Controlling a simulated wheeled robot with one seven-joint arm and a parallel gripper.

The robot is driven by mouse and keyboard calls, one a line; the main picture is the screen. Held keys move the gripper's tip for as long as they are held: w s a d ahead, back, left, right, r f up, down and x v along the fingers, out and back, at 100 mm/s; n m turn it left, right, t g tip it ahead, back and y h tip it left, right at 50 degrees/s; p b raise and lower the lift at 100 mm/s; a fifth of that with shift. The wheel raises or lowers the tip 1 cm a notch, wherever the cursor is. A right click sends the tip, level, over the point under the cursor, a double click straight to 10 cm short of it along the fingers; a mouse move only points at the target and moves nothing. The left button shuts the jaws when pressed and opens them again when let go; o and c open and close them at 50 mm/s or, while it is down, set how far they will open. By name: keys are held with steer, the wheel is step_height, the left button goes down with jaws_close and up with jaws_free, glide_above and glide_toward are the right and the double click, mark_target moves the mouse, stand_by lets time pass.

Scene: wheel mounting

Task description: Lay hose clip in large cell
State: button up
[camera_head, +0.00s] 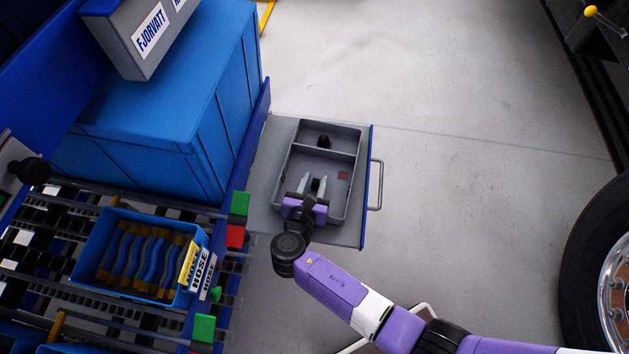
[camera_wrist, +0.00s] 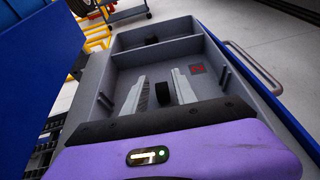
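A grey tray (camera_head: 356,190) has a large near cell and a smaller far cell. My gripper (camera_head: 313,182) is over the large cell, its two pale fingers pointing down into it. The fingers are apart, so it is open. A small black piece (camera_head: 316,185), likely the hose clip, is in the large cell between the fingers; it also shows in the wrist view (camera_wrist: 163,93). It does not appear clamped. A second black piece (camera_head: 324,141) lies in the small far cell and shows in the wrist view (camera_wrist: 152,40). Their exact shapes are too small to tell.
The tray sits on a grey pulled-out drawer (camera_head: 275,150) with a handle (camera_head: 377,185) at right. A blue hose bin (camera_head: 110,225) and a blue crate (camera_head: 170,100) stand left. Floor is clear right, up to a wheel (camera_head: 590,255).

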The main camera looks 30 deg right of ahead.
steer(key=shift+o, duration=0.2)
steer(key=p+v, duration=0.1)
steer(key=v, duration=0.7)
steer(key=shift+d, duration=0.1)
steer(key=shift+w, duration=0.1)
stand_by(0.4)
